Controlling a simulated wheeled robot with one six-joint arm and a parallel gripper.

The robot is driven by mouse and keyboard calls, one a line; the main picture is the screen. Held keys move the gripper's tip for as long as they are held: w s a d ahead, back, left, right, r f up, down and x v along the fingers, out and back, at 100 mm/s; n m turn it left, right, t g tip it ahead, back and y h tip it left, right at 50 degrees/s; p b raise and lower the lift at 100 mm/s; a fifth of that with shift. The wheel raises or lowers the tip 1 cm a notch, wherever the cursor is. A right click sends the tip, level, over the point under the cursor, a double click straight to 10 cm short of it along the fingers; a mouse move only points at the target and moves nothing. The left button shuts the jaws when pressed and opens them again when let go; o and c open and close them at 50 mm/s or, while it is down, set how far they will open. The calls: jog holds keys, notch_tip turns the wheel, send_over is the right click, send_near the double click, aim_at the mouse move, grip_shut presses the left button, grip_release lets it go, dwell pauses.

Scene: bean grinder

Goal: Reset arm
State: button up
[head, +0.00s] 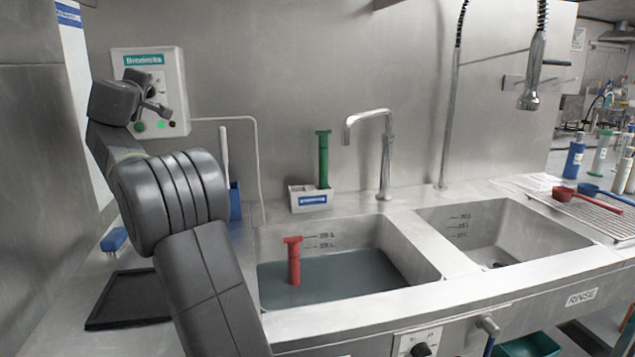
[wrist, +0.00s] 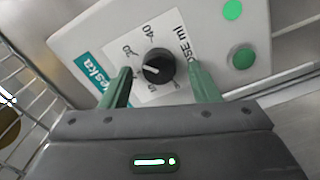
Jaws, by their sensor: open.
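My dark grey arm rises at the left of the head view, with my gripper (head: 148,100) in front of a wall-mounted control box (head: 172,62). In the wrist view, my gripper (wrist: 158,76) is open, with its two green fingers on either side of a black dial knob (wrist: 159,66) on the box. Clear gaps show between the fingers and the knob, and nothing is held. How far the fingertips are from the box face is hard to tell.
A left sink (head: 415,262) holds water and a red-handled tool (head: 293,262). A green-handled tool (head: 323,160) stands in a white holder (head: 310,200) behind it. A faucet (head: 385,155) and hanging sprayer (head: 530,85) rise to the right. A black tray (head: 125,300) lies beside my arm.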

jog(key=n+p, duration=0.9)
jog(key=p, duration=0.1)
jog(key=n+p, duration=0.8)
jog(key=p, duration=0.3)
jog(key=shift+w+n, duration=0.2)
jog(key=shift+n, duration=0.2)
jog(key=shift+f+p, duration=0.1)
jog(key=shift+p, duration=0.35)
jog(key=shift+d+f, duration=0.15)
jog(key=shift+f, duration=0.05)
